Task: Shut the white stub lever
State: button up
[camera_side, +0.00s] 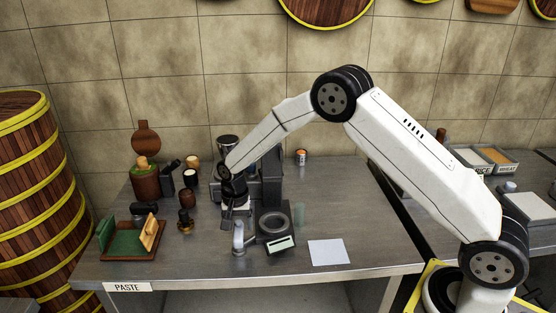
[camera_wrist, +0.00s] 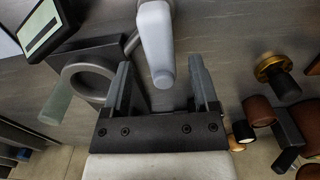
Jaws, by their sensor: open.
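The white stub lever (camera_side: 238,236) stands near the front of the metal table, left of a dark machine with a small lit display. In the wrist view the lever (camera_wrist: 156,40) is a pale rounded bar, and its blunt end appears between my two fingers. My gripper (camera_side: 236,208) points down just above and behind the lever in the side view. In the wrist view my gripper (camera_wrist: 160,64) is open, with a finger on either side of the lever's end. I see no clear contact, and the height gap is hard to judge.
The display unit (camera_side: 281,244) and ring-topped dark machine (camera_side: 262,222) stand close on the right. A brass-based tamper (camera_side: 185,224) and a green-and-wood stand (camera_side: 124,243) are to the left. A white sheet (camera_side: 328,252) lies right; the table around it is clear.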

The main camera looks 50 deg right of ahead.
aim_at(240, 229)
jog(key=shift+r, duration=2.65)
jog(key=shift+s, duration=0.1)
jog(key=shift+s+d+r, duration=0.1)
jog(key=shift+s+r, duration=0.05)
jog(key=s+d+r+n+t, duration=0.1)
jog(key=s+n, duration=0.3)
jog(key=s, duration=0.8)
jog(key=s+d+r+n+t, duration=0.1)
jog(key=s+r+n, duration=0.3)
jog(key=s, duration=0.7)
jog(key=shift+s+d+n+t, duration=0.3)
jog(key=shift+s+d+n, duration=0.1)
jog(key=shift+d+n, duration=0.3)
